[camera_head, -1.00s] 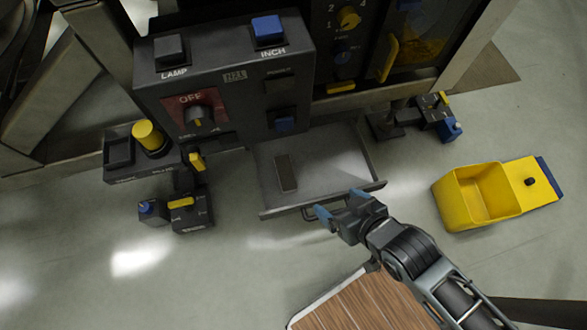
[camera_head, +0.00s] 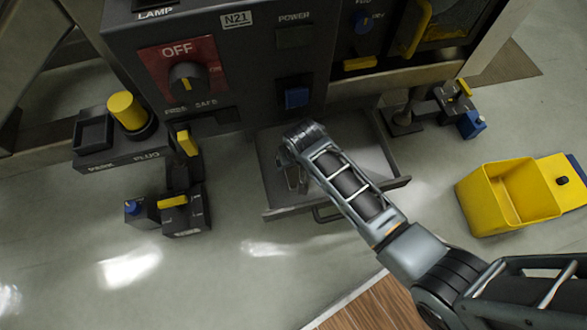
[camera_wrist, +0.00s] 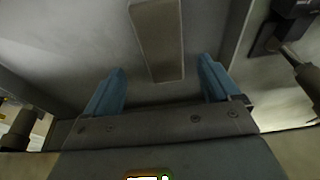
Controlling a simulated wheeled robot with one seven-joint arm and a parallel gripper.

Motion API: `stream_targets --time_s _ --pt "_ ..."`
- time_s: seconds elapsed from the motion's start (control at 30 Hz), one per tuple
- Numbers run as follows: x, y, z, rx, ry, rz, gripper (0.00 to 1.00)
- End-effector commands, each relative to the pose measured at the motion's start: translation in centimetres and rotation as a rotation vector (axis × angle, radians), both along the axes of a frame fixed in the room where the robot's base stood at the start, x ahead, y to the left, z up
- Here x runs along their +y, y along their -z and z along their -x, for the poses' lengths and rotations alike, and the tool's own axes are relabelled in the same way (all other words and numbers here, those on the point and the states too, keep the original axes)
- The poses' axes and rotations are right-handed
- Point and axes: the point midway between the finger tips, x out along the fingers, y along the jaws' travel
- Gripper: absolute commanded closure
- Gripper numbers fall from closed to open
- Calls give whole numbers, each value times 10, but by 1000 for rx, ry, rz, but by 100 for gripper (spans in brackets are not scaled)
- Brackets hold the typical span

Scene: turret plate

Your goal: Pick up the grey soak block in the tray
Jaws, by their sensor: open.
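The grey soak block (camera_wrist: 158,40) is a long, flat bar lying in the tray. In the wrist view it runs from the top edge down to a point between my fingers. The tray (camera_head: 370,196) is a grey pulled-out drawer with a front handle, below the control panel. My gripper (camera_wrist: 160,84) is open with blue fingertips, one on each side of the block's near end, with gaps between. In the head view my arm reaches over the tray and hides the block and most of the gripper.
The dark control panel (camera_head: 225,75) with its OFF knob (camera_head: 186,76) and blue button (camera_head: 297,98) rises behind the tray. A yellow bin (camera_head: 510,195) stands on the floor at right. Dark fixtures with yellow parts (camera_head: 127,110) stand at left. The tray has raised side walls.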

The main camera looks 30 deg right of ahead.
Motion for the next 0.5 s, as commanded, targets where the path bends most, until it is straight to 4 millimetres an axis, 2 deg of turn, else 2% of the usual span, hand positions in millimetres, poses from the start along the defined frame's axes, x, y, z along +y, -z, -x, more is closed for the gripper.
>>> stream_targets --time_s 0.5 --pt "1 55 -12 -2 -1 0 11"
